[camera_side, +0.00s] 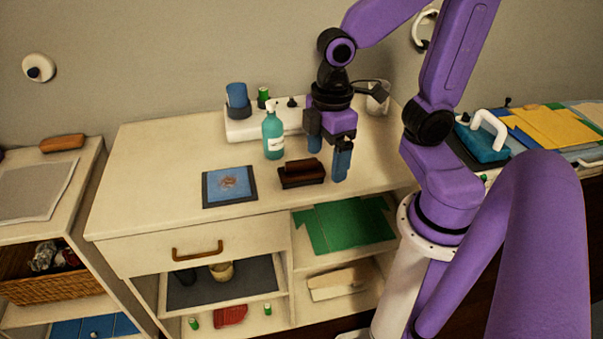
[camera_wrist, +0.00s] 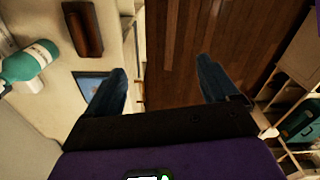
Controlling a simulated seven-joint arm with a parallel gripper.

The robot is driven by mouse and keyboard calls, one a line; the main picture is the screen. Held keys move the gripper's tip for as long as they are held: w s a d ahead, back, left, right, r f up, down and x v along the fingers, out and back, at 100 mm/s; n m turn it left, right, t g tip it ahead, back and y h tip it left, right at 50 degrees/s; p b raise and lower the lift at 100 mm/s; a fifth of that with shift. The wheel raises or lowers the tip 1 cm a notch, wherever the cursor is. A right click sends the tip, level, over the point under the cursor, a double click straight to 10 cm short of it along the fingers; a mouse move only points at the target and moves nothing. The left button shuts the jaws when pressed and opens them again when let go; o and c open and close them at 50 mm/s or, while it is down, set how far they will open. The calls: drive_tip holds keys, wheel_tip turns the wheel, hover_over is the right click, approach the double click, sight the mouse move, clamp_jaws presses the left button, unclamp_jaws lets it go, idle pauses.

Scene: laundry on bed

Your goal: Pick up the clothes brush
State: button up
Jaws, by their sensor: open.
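A dark brown brush-like block with a raised grip (camera_side: 302,174) lies on the cream dresser top near its front edge; I take it for the clothes brush. It also shows at the upper left of the wrist view (camera_wrist: 82,28). My gripper (camera_side: 328,163) is open and empty, its blue fingers pointing down just right of the brush and apart from it. In the wrist view the spread fingers (camera_wrist: 160,84) have the brush outside them, beyond the left finger. A second, lighter brown block (camera_side: 62,143) lies on the left shelf unit.
A teal spray bottle (camera_side: 273,135) stands close behind the brush. A dark-framed blue square (camera_side: 230,187) lies to its left. A white box (camera_side: 250,128) with a blue cup (camera_side: 238,98) stands at the back. The dresser's left top is clear.

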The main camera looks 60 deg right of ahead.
drive_tip(key=w+d+m, duration=0.1)
drive_tip(key=w+d, duration=0.4)
drive_tip(key=w, duration=0.3)
drive_tip(key=m, duration=0.1)
hover_over(301, 170)
drive_tip(key=d, duration=0.1)
drive_tip(key=f, duration=1.1)
drive_tip(key=shift+w+d+f, duration=0.1)
drive_tip(key=shift+w+d, duration=0.1)
drive_tip(key=shift+a+f, duration=0.15)
drive_tip(key=shift+f, duration=1.55)
drive_tip(key=shift+a+f, duration=0.1)
drive_tip(key=shift+f, duration=1.6)
drive_tip(key=shift+c, duration=0.3)
drive_tip(key=c, duration=1.1)
